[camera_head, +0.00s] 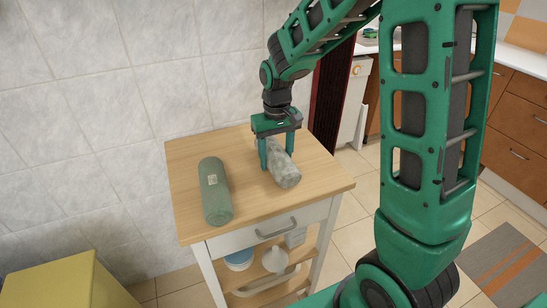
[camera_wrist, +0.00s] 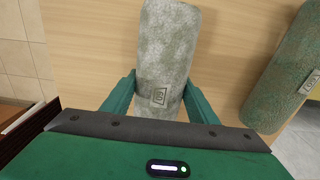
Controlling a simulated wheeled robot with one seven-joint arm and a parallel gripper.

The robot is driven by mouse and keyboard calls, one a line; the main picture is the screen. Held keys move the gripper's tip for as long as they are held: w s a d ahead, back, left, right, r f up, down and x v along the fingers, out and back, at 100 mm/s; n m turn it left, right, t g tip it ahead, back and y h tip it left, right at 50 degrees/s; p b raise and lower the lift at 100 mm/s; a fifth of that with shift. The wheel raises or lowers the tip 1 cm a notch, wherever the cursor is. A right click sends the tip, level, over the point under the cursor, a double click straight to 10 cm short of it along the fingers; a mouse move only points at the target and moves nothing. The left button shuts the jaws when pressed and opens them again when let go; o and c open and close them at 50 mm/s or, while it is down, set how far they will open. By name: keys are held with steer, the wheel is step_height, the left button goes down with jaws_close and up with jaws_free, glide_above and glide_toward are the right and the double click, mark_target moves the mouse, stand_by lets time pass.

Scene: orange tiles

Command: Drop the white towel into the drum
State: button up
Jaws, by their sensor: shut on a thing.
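The white towel (camera_head: 284,166) is a rolled, grey-white mottled cylinder lying on the right part of the wooden trolley top. It also shows in the wrist view (camera_wrist: 168,50), with a small square label near its lower end. My gripper (camera_head: 276,160) reaches down from above and is shut on the white towel, one finger on each side of it. In the wrist view my gripper (camera_wrist: 160,92) has its two green fingers flanking the towel. The towel appears to rest on the top. I see no drum that I can identify for certain.
A green rolled towel (camera_head: 214,190) lies on the trolley top (camera_head: 250,205), left of the white one. The trolley stands against a tiled wall, with items on its lower shelves. A yellow box-like thing (camera_head: 70,283) is at lower left. Open tiled floor lies to the right.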

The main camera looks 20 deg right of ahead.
mark_target(276, 150)
steer(key=shift+f, duration=0.15)
steer(key=o, duration=1.5)
steer(key=shift+c, duration=0.2)
step_height(276, 150, up, 12)
steer(key=shift+r, duration=0.15)
